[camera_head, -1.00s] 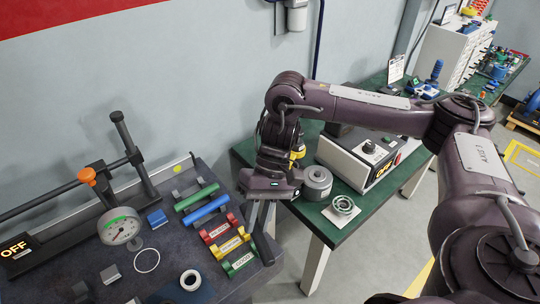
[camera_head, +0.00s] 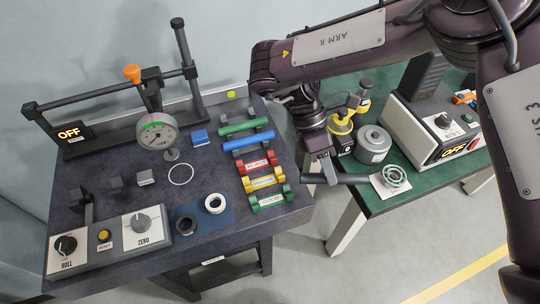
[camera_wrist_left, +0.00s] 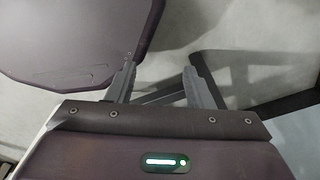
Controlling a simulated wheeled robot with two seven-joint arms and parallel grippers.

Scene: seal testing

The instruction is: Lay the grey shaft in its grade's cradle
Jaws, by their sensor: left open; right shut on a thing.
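My right gripper (camera_head: 328,170) points down and is shut on the dark grey shaft (camera_head: 350,179). The shaft lies roughly level in the picture, off the right edge of the dark bench and by the green table's near corner. Three labelled cradles stand along the bench's right side: red (camera_head: 258,163), yellow (camera_head: 263,179) and green (camera_head: 270,198). The green label seems to read GOOD; the others are too small to read surely. All three cradles look empty. My left gripper (camera_wrist_left: 160,85) is open and empty in the left wrist view, and is outside the head view.
A green shaft (camera_head: 245,126) and a blue shaft (camera_head: 249,141) lie behind the cradles. A gauge (camera_head: 157,130), rings and a control panel (camera_head: 140,222) occupy the bench. The green table (camera_head: 405,202) holds a grey cylinder (camera_head: 373,144) and a box reading OFF (camera_head: 440,125).

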